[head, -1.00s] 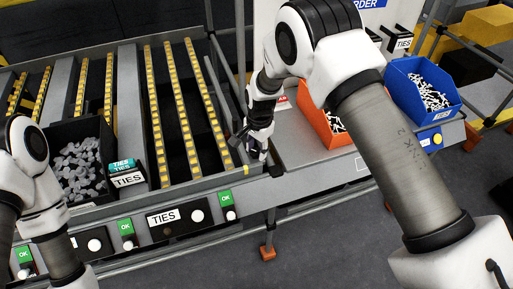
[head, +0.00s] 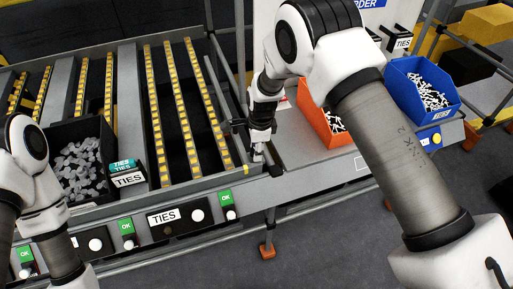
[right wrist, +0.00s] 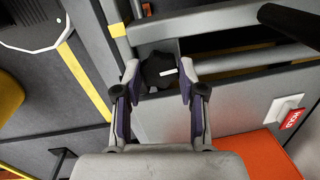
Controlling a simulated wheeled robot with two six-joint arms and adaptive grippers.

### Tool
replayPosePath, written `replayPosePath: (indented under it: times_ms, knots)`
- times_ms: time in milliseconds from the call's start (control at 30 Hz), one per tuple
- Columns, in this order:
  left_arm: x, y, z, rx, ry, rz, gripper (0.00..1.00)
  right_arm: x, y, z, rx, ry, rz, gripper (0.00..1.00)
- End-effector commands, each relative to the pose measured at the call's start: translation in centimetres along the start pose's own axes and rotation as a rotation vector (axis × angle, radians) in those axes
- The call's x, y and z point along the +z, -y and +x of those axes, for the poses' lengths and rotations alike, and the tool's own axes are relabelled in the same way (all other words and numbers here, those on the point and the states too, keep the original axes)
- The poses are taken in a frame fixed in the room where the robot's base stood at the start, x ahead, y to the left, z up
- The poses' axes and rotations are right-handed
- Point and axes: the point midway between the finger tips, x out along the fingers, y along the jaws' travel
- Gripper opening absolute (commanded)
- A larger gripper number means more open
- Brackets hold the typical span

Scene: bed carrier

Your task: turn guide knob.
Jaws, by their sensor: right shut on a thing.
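The guide knob (right wrist: 159,70) is black and lobed with a white mark on it. In the right wrist view it sits between the two fingers of my right gripper (right wrist: 157,82), which is shut on it. In the head view my right gripper (head: 257,153) points down at the right end of the roller rack, near its front rail. The knob is hidden by the gripper there. My left arm shows at the left edge of the head view, but its gripper is out of the picture.
Yellow roller tracks (head: 160,115) lie left of my right gripper. An orange bin (head: 323,122) and a blue bin (head: 425,90) stand on the shelf to the right.

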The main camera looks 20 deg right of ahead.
Motion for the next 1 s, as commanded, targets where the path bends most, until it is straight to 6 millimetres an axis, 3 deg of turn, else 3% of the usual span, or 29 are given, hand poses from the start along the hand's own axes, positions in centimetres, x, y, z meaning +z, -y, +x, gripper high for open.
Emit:
replayPosePath:
  times_ms: [433,467,500,533,867,1000]
  knots:
    - [0.0,0.0,0.0,0.0,0.0,0.0,0.65,0.0,-0.1,0.1,0.001,0.0,0.013,0.05]
    - [0.0,0.0,0.0,0.0,0.0,0.0,0.65,0.0,-0.1,0.1,0.001,0.0,0.013,0.43]
    - [0.0,0.0,0.0,0.0,0.0,0.0,0.65,0.0,-0.1,0.1,0.001,0.0,0.013,0.58]
    - [0.0,0.0,0.0,0.0,0.0,0.0,0.65,0.0,-0.1,0.1,0.001,0.0,0.012,0.65]
    - [0.0,0.0,0.0,0.0,0.0,0.0,0.65,0.0,0.0,-0.2,-0.001,0.0,0.012,0.65]
    - [0.0,0.0,0.0,0.0,0.0,0.0,0.65,0.0,0.1,-2.0,-0.004,0.0,0.012,0.65]
